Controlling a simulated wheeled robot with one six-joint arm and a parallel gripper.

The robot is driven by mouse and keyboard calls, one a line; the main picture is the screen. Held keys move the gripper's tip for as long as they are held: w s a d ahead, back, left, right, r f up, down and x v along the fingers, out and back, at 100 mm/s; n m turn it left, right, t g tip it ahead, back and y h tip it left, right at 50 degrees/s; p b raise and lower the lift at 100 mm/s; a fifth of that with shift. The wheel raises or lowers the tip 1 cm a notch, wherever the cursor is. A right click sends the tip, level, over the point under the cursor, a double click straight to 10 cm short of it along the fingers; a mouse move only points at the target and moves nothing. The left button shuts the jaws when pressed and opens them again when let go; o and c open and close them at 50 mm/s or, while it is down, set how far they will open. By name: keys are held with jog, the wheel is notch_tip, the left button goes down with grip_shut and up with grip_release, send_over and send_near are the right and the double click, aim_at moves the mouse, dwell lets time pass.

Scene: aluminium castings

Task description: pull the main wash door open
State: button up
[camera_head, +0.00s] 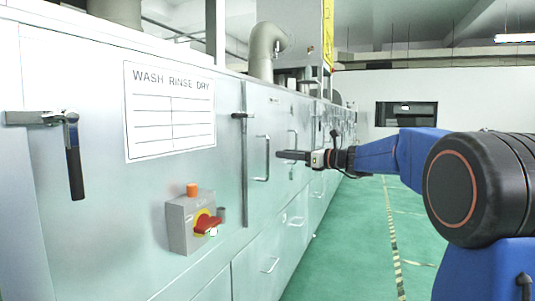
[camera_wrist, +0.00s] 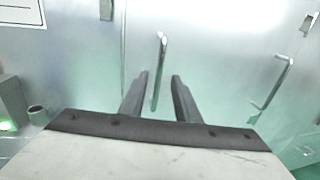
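The wash door (camera_head: 258,125) is a pale metal panel just right of the "WASH RINSE DRY" sign, and it looks closed. Its upright bar handle (camera_head: 267,158) stands out from the panel. My gripper (camera_head: 281,154) is just right of this handle in the head view. In the wrist view the handle (camera_wrist: 160,70) appears between the two dark fingers of my gripper (camera_wrist: 160,85), which are apart, one on each side. I see no finger pressed on the bar. How deep the bar sits between the fingers I cannot tell.
A grey switch box (camera_head: 190,222) with a red knob and orange button juts out left of the door. A black-handled lever (camera_head: 74,160) is at far left. Another bar handle (camera_wrist: 275,85) is on the right. Green floor (camera_head: 345,240) lies open along the machine.

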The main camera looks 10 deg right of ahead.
jog(key=x, duration=0.8)
jog(key=shift+w+a, duration=0.3)
grip_shut()
